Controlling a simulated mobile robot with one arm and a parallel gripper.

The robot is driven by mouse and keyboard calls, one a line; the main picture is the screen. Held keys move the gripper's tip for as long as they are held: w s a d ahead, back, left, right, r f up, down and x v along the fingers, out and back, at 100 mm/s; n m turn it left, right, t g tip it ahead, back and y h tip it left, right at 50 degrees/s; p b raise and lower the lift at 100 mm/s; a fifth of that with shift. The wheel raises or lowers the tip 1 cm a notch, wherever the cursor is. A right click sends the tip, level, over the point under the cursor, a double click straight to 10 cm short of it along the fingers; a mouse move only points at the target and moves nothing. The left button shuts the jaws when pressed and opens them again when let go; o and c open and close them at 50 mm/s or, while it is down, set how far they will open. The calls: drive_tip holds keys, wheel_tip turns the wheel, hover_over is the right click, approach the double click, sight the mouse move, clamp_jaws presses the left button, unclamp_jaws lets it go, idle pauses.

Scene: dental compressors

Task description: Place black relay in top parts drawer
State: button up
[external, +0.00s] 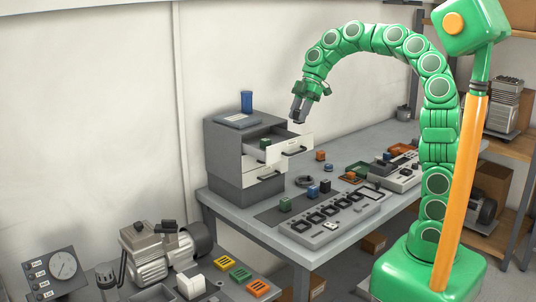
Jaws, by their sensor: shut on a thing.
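My gripper (299,111) is in the air over the right front part of the pulled-out top drawer (292,148). The drawer is in the grey cabinet (228,163) at the left end of the workbench. A green block (265,143) sits inside the drawer.
Green (285,204), blue (313,192) and black (325,186) blocks stand by a slotted grey panel (330,218). An orange block (320,155) stands right of the drawer. A blue cup (246,101) stands on the cabinet.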

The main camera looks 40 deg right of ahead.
drive_tip(key=w+f, duration=0.4)
drive_tip(key=w+a+f, duration=0.1)
drive_tip(key=w+f, duration=0.1)
drive_tip(key=shift+w+f, duration=0.15)
drive_tip(key=shift+f, duration=1.7)
drive_tip(key=o, duration=1)
drive_tip(key=shift+v, duration=6.1)
